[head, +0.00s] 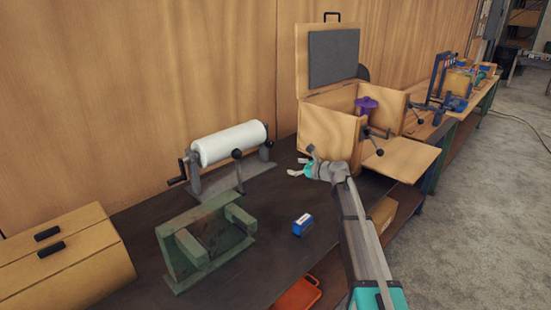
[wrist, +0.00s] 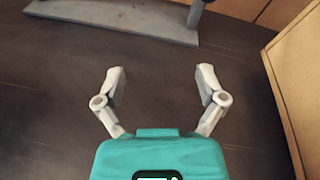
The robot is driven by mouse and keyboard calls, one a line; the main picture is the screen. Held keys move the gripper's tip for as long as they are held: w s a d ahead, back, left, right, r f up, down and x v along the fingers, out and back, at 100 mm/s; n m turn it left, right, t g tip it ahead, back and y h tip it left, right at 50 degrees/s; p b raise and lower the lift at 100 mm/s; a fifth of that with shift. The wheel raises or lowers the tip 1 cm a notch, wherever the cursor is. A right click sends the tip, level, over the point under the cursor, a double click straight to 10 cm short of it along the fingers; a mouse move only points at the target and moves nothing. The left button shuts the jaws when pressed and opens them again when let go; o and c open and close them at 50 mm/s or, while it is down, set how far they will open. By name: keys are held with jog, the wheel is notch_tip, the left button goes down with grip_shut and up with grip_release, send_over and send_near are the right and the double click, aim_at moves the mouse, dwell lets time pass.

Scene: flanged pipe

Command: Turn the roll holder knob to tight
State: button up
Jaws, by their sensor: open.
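The roll holder (head: 222,192) stands on the dark bench, carrying a white roll (head: 228,144) across its two uprights. A black ball-shaped knob (head: 238,154) sits on a stem at its front, and a dark crank handle (head: 177,180) is at its left end. I cannot tell how tight the knob is. My gripper (head: 303,163) is open and empty, to the right of the roll holder and apart from it. In the wrist view my gripper (wrist: 162,80) has its fingers spread over bare bench. The holder's grey base (wrist: 110,18) shows at the top there.
An open wooden box (head: 328,127) with a purple item (head: 366,104) inside stands right of my gripper. A green angled stand (head: 205,245) and a small blue box (head: 302,224) lie in front. A wooden case (head: 65,265) is at left. Bare bench lies between gripper and holder.

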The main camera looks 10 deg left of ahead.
aim_at(271, 145)
jog(key=w+m+t+y+b, duration=0.1)
jog(key=w+m+t+b, duration=0.1)
jog(key=w+m, duration=0.4)
jog(key=shift+w+a+m+t+b, duration=0.3)
jog(key=shift+w+b, duration=0.2)
jog(key=shift+w, duration=0.55)
jog(key=x, duration=1.3)
jog(key=shift+w+a, duration=0.25)
jog(key=shift+a, duration=0.05)
